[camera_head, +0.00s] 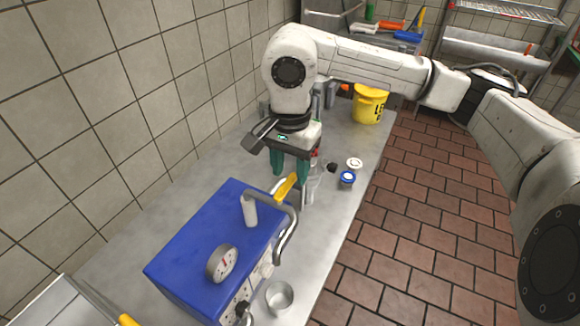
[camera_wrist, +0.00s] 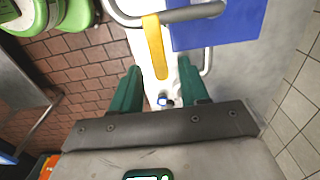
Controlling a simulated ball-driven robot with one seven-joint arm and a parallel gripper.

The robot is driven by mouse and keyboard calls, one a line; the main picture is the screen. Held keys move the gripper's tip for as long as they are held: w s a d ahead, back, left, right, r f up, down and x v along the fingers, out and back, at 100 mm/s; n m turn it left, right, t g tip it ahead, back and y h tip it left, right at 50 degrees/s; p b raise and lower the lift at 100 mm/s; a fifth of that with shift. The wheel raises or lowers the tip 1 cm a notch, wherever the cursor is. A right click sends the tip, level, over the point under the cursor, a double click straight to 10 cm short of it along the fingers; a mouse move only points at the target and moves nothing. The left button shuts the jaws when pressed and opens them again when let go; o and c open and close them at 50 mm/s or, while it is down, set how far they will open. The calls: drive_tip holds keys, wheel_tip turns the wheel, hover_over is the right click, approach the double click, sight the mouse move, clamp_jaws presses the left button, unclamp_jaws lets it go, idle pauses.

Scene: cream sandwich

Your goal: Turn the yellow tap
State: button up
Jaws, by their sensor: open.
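The yellow tap handle (camera_head: 286,187) is a flat lever beside the bent metal pipe at the far end of the blue machine (camera_head: 205,225). In the wrist view the yellow handle (camera_wrist: 155,47) hangs from the grey pipe (camera_wrist: 190,13) and points toward my gripper. My gripper (camera_head: 290,175) has two green fingers pointing down, near the handle in the head view. In the wrist view my gripper (camera_wrist: 160,68) is open, and the handle's end shows between its fingertips. I cannot tell whether a finger touches it. Nothing is held.
The blue machine carries a gauge (camera_head: 222,263) and a white cylinder (camera_head: 250,210). A metal cup (camera_head: 279,297) stands beside it. A blue-topped jar (camera_head: 347,178), a white-topped jar (camera_head: 354,163) and a yellow bucket (camera_head: 369,105) stand farther along the counter. The tiled wall borders the left.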

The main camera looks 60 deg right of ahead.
drive_tip(key=shift+f, duration=0.55)
clamp_jaws()
